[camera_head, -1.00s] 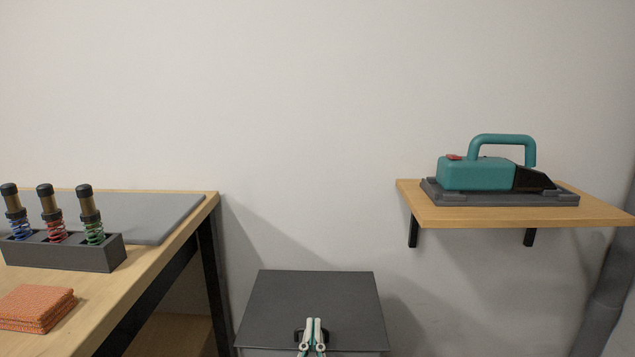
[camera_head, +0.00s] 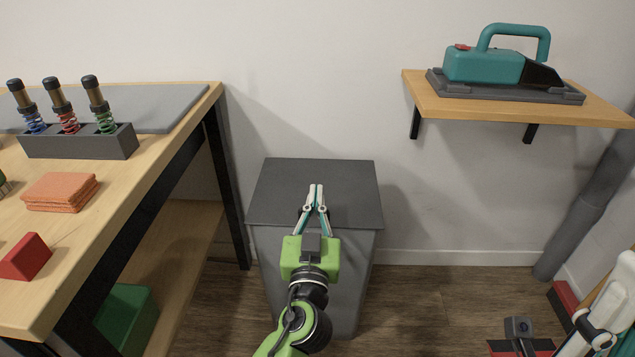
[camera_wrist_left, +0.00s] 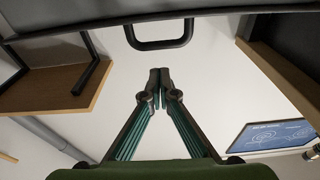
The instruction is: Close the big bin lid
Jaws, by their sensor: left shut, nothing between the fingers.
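The big bin (camera_head: 352,262) is a grey box on the floor. Its flat dark grey lid (camera_head: 345,175) lies level across the top, and no gap shows at its front edge in the head view. My left gripper (camera_head: 316,187) is shut and empty, with its fingertips in front of or over the front part of the lid; contact cannot be told. The lid's dark bar handle (camera_wrist_left: 160,42) shows in the left wrist view, ahead of the shut fingertips and apart from them in the picture. In the head view the fingers largely hide it. My right gripper (camera_head: 618,292) is partly visible at the lower right.
A wooden workbench (camera_head: 150,190) stands left of the bin, holding a rack of springs (camera_head: 75,142) and an orange cloth (camera_head: 60,191). A wall shelf (camera_head: 455,107) carries a teal tool (camera_head: 485,66).

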